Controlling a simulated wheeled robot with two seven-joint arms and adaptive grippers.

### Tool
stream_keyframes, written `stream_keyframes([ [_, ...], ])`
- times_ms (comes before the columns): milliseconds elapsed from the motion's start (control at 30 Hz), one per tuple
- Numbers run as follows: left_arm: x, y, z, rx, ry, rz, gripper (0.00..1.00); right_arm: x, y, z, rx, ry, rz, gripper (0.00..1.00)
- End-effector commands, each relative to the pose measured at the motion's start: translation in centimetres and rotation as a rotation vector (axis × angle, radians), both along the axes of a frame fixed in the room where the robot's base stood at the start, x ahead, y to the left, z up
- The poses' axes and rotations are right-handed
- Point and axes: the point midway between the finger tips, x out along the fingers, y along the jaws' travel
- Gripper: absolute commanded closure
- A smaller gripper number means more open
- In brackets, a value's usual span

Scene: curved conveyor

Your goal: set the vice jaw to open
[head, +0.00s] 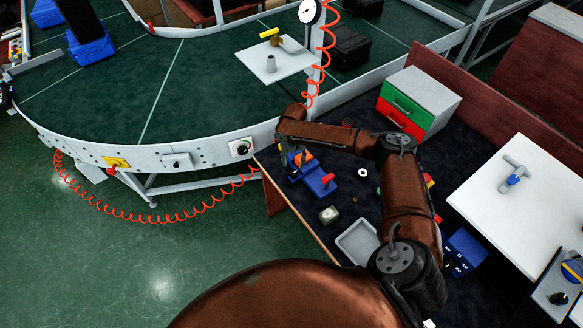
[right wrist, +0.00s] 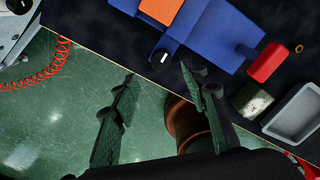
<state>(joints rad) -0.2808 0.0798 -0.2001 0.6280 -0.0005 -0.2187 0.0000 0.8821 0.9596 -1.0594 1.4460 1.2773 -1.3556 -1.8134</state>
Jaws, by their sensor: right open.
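The blue vice (head: 317,182) lies on the dark bench near its left edge. An orange block (head: 303,158) sits at its far end and a red end piece (head: 327,178) at its near right end. In the right wrist view the vice's blue body (right wrist: 212,35) fills the top, with the orange block (right wrist: 161,9), the red piece (right wrist: 268,62) and a black knob (right wrist: 160,59). My right gripper (right wrist: 158,78) is open and empty, its fingers pointing toward the vice's near side. In the head view my right arm partly hides the vice's far end. My left gripper is out of view.
A grey tray (head: 358,241) and a small metallic block (head: 329,214) lie nearer on the bench. A drawer unit (head: 430,94) with green and red fronts stands behind. The curved conveyor (head: 150,90) borders the bench's left; an orange coiled hose (head: 130,216) hangs below it.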

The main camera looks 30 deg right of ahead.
Motion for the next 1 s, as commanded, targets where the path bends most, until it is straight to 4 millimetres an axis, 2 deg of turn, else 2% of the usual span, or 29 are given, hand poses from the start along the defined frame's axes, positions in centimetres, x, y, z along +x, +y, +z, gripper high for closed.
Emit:
stream_keyframes([
  [200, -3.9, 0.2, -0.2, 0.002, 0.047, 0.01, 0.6, -0.2, -0.1, -3.6, 0.0, 0.003, -0.003, 0.59],
  [300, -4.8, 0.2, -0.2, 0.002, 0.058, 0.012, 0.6, -0.2, -0.2, -5.0, 0.0, 0.0, -0.005, 0.59],
  [433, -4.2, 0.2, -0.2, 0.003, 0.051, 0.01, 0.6, -0.2, -0.3, -6.3, 0.0, 0.0, -0.006, 0.59],
  [700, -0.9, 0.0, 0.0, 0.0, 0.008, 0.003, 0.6, -0.2, -0.3, -7.0, 0.0, -0.001, -0.006, 0.59],
  [833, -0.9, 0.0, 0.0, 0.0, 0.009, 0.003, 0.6, -0.2, -0.3, -7.0, 0.0, -0.001, -0.006, 0.6],
  [1000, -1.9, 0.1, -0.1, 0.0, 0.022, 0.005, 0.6, -0.2, -0.3, -7.0, 0.001, -0.001, -0.006, 0.72],
])
